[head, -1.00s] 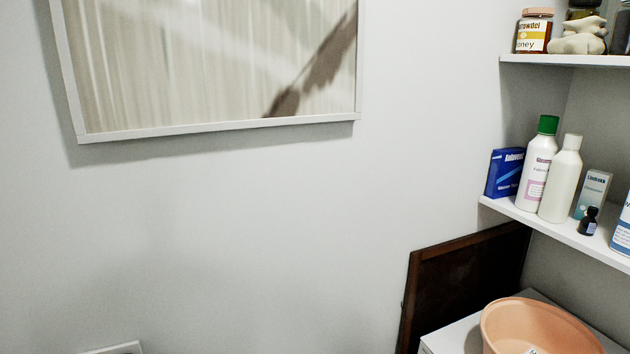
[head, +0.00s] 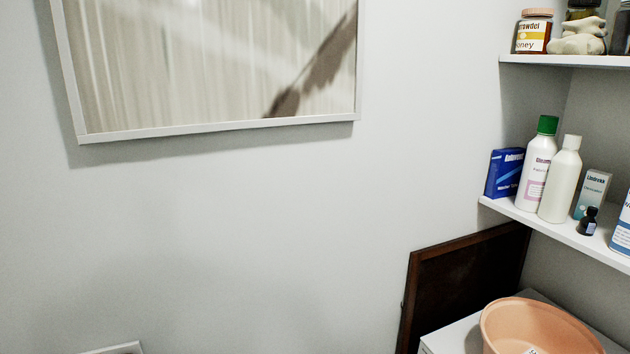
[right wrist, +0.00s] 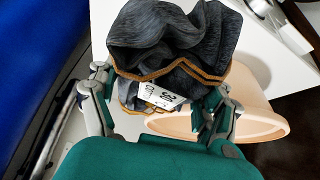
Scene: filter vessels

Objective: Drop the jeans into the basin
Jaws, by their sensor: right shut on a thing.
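The peach basin (head: 545,325) stands on a white surface at the lower right of the head view, its lower part cut off by the frame. The jeans (right wrist: 170,40) show in the right wrist view as a crumpled dark blue-grey cloth with an orange-brown hem and a white printed tag. My right gripper (right wrist: 157,105) is shut on the jeans, with one finger at each side of the bundle. The basin (right wrist: 262,118) shows behind and below the jeans and the right finger, partly hidden by them. I cannot tell how far the jeans are above it. My left gripper is in neither view.
Wall shelves at the right of the head view hold a blue box (head: 505,173), white bottles (head: 560,180) and a honey jar (head: 532,32). A dark brown panel (head: 460,285) leans behind the white surface (head: 455,340). A framed picture (head: 210,60) hangs on the wall.

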